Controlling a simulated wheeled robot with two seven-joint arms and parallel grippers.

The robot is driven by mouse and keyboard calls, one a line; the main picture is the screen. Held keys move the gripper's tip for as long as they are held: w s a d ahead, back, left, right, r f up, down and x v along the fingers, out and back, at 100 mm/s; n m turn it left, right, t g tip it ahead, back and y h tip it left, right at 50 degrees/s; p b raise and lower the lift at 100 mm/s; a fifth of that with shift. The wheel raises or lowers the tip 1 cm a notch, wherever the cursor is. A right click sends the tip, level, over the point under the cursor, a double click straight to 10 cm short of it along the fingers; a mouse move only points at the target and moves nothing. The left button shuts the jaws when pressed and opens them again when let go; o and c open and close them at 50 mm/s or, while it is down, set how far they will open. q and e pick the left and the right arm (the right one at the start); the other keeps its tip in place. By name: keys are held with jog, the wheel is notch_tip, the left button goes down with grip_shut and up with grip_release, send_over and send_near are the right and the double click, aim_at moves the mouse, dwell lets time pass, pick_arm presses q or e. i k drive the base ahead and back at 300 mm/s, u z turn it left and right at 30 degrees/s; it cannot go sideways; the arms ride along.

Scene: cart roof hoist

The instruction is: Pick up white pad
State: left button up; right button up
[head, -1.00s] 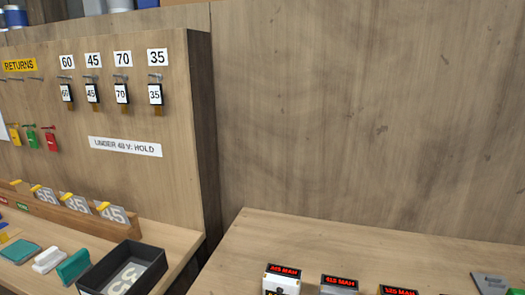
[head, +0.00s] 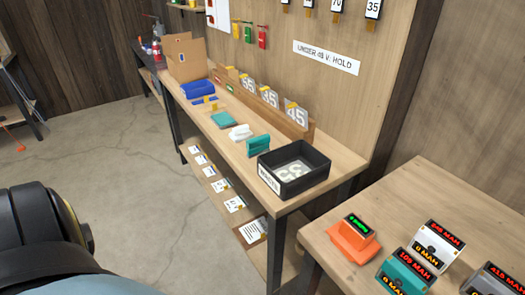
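A small white pad (head: 241,132) lies on the wooden bench (head: 222,150), between a flat teal pad (head: 223,119) and an upright teal block (head: 258,146). Nothing covers the white pad from this angle. Neither of my grippers shows. A dark rounded part, apparently of my own body, fills the lower left corner.
A black bin (head: 294,168) holding a numbered plate stands at the bench's near end. Numbered plates stand in a wooden rack (head: 268,102) behind. A cardboard box (head: 185,57) is farther back. The right table (head: 440,200) holds several display devices. Floor left of the bench is clear.

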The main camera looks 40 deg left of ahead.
aim_at(238, 133)
jog(key=z, duration=0.25)
jog(key=k, duration=0.25)
jog(key=u, duration=0.55)
jog(key=i, duration=0.15)
jog(key=u, duration=1.75)
jog(key=k, duration=1.3)
jog(key=u, duration=0.65)
jog(key=i, duration=3.55)
jog(key=z, duration=0.35)
